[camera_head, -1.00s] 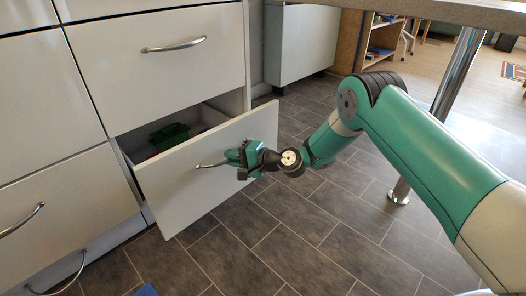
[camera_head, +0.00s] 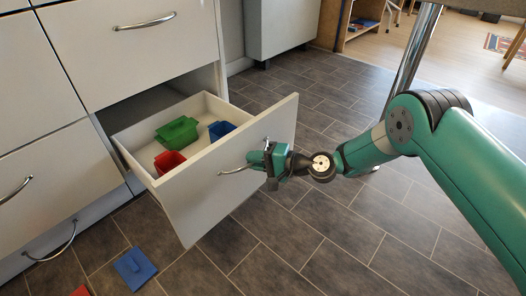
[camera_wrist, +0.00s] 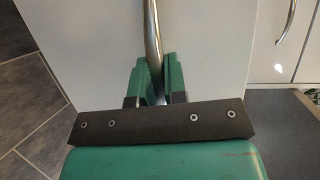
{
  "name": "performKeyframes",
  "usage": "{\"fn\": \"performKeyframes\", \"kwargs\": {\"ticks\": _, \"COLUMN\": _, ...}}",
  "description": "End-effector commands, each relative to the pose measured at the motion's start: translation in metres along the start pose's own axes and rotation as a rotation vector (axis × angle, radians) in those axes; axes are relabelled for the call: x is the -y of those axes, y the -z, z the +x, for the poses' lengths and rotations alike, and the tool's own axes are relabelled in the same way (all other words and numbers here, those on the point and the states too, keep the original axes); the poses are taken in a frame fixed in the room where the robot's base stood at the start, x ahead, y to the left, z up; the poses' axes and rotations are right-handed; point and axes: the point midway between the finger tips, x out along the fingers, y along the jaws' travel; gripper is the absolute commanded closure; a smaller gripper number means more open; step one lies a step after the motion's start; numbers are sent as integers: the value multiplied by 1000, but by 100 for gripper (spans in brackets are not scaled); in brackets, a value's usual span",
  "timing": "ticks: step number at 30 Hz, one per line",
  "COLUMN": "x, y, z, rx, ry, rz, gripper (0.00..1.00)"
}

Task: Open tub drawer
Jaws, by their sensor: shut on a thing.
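The tub drawer (camera_head: 222,185) is pulled well out of the white cabinet in the head view. A green tub (camera_head: 178,131), a red tub (camera_head: 169,162) and a blue tub (camera_head: 221,130) sit inside it. My gripper (camera_head: 262,159) is shut on the drawer's metal bar handle (camera_head: 236,170), at its right part. In the wrist view the handle (camera_wrist: 152,45) runs up from between the green fingers (camera_wrist: 157,82), in front of the white drawer face (camera_wrist: 209,48).
A blue lid (camera_head: 134,268) and a red piece (camera_head: 79,291) lie on the tiled floor at the lower left. A closed drawer (camera_head: 134,52) is above. A metal table leg (camera_head: 409,62) stands to the right.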

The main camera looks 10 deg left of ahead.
Motion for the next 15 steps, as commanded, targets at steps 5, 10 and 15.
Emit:
{"fn": "performKeyframes", "kwargs": {"ticks": 5, "x": -1, "y": -5, "z": 1, "rx": 10, "ry": -2, "rz": -2, "gripper": 100}}
{"fn": "performKeyframes", "kwargs": {"ticks": 10, "x": -1, "y": -5, "z": 1, "rx": 12, "ry": -2, "rz": -2, "gripper": 100}}
{"fn": "performKeyframes", "kwargs": {"ticks": 15, "x": -1, "y": -5, "z": 1, "rx": 13, "ry": -2, "rz": -2, "gripper": 83}}
